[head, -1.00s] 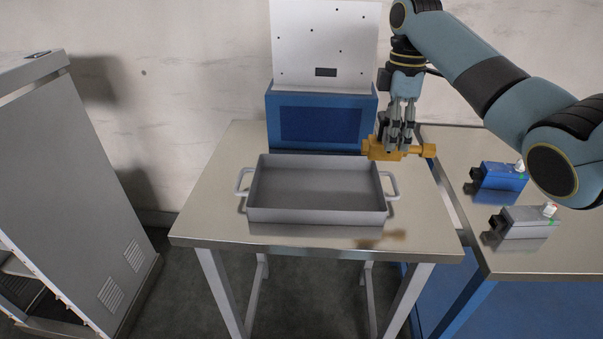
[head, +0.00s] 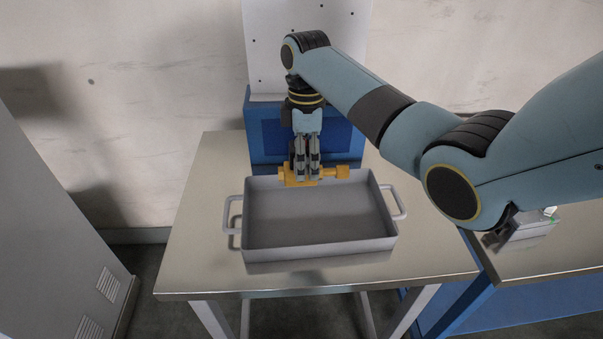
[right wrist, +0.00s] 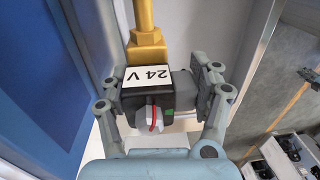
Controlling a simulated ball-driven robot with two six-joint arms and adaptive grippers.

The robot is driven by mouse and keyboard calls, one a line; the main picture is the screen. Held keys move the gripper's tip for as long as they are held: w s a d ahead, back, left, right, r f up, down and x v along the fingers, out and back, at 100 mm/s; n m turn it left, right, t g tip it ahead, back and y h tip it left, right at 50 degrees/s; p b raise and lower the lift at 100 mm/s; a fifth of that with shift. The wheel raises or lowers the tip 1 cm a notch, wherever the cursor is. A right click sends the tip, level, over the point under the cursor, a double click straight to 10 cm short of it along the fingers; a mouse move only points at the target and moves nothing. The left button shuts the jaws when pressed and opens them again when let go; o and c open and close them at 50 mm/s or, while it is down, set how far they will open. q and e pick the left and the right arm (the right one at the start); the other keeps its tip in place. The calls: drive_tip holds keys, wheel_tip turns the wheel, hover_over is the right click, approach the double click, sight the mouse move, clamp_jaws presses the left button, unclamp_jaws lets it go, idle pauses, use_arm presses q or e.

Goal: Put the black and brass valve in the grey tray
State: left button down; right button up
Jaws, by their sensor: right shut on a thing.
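The black and brass valve is held by my right gripper (head: 307,172), which is shut on it over the far part of the tray. In the head view its brass body (head: 334,174) sticks out sideways below the fingers. In the right wrist view, the valve's brass pipe (right wrist: 147,48) and black coil with a white "24 V" label (right wrist: 146,75) sit between the fingers. The grey tray (head: 320,253) stands on the metal table, handles left and right, and its visible floor is empty. The valve appears above the tray's far rim. My left gripper is out of view.
A blue box with a white perforated panel (head: 285,45) stands behind the tray. A second table (head: 545,258) at right bears a grey valve (head: 530,228), partly hidden by my right arm. A grey cabinet (head: 50,230) stands at left. The near table (head: 200,265) is clear around the tray.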

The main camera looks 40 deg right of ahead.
sight(303, 186)
drive_tip(key=shift+s+a+f, duration=0.15)
drive_tip(key=shift+a+f, duration=0.2)
drive_tip(key=shift+a, duration=0.1)
wheel_tip(303, 186, down, 4)
drive_tip(key=shift+r, duration=0.25)
drive_tip(key=shift+f, duration=0.2)
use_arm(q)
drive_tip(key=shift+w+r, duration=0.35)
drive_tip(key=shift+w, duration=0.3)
use_arm(e)
drive_tip(key=o, duration=1.2)
drive_tip(key=shift+f, duration=0.15)
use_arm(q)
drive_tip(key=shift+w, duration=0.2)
use_arm(e)
drive_tip(key=o, duration=0.5)
drive_tip(key=shift+o, duration=0.2)
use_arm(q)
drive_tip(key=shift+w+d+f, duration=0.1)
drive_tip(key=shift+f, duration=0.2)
use_arm(e)
drive_tip(key=r, duration=1.2)
drive_tip(key=shift+w+d+r, duration=0.2)
drive_tip(key=shift+w+d, duration=0.05)
drive_tip(key=shift+w, duration=0.1)
